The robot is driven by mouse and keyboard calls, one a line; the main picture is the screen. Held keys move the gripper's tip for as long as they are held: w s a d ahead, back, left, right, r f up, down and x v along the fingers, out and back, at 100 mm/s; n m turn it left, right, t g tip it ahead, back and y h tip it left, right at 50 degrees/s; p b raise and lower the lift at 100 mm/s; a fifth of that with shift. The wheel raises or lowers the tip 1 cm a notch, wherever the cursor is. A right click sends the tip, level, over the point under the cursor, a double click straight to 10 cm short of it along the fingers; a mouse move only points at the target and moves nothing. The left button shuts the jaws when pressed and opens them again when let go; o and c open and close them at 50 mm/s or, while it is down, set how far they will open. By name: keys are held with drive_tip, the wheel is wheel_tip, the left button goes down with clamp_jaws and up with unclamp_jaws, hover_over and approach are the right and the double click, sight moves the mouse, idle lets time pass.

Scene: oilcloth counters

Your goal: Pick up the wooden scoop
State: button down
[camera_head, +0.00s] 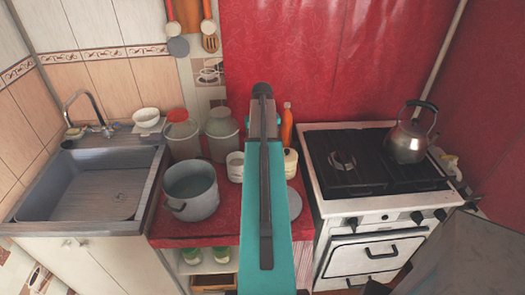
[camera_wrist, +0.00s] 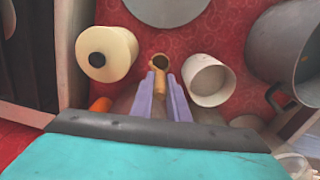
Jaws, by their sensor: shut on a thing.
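The wooden scoop (camera_wrist: 159,65) is a small brown piece with a round, hollow end, seen in the wrist view between the cream jar and the white mug. My gripper (camera_wrist: 162,82) has two lavender fingers. They are shut on the scoop's narrow lower part, with the round end showing past the fingertips. Whether the scoop touches the red cloth cannot be told. In the head view my teal arm covers both the scoop and the gripper.
Close by stand the white mug (camera_wrist: 208,80), the cream jar (camera_wrist: 106,53), a grey round disc (camera_wrist: 168,8) and the grey pot (camera_head: 191,188). An orange bottle (camera_head: 287,125) and lidded jars (camera_head: 222,133) stand behind. The sink (camera_head: 87,185) is left, the stove (camera_head: 370,165) right.

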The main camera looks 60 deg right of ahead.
wheel_tip(320, 180, up, 9)
drive_tip(key=shift+f+b, duration=0.1)
drive_tip(key=shift+b, duration=1.05)
